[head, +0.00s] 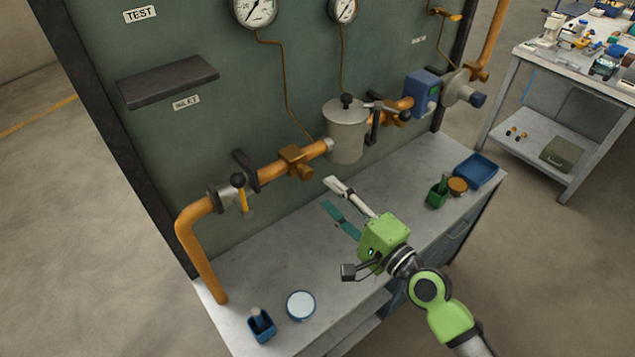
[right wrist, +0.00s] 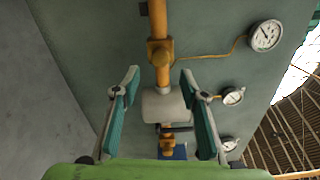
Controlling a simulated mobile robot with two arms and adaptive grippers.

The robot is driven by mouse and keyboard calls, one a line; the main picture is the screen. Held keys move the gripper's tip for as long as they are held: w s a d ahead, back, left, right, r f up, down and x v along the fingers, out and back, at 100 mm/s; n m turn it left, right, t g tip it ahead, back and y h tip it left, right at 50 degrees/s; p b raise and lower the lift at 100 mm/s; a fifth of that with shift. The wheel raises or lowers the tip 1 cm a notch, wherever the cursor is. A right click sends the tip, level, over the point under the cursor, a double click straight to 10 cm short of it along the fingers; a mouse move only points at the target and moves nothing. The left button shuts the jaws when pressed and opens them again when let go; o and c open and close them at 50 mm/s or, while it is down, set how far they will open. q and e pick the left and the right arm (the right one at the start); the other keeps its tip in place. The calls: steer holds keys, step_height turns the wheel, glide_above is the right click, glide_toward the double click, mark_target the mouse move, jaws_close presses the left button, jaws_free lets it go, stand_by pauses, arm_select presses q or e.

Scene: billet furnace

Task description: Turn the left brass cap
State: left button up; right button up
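The left brass cap (head: 295,160) sits on a brass fitting in the orange pipe, left of the grey canister (head: 346,135). The cap also shows in the right wrist view (right wrist: 160,52), a little beyond the fingertips and between their lines. My right gripper (head: 332,196) is open and empty, below and right of the cap in the head view, and apart from it. In the right wrist view its two teal-padded fingers (right wrist: 159,78) stand wide apart. Another brass fitting (head: 392,117) is right of the canister. My left gripper is not in view.
A valve with a yellow handle (head: 243,198) is on the pipe at left. A dark shelf (head: 168,80) juts from the green panel (head: 230,110). The bench (head: 270,270) holds a blue cup (head: 261,325), a round white-topped dish (head: 300,305) and a blue tray (head: 476,169).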

steer(key=shift+v, duration=1.55)
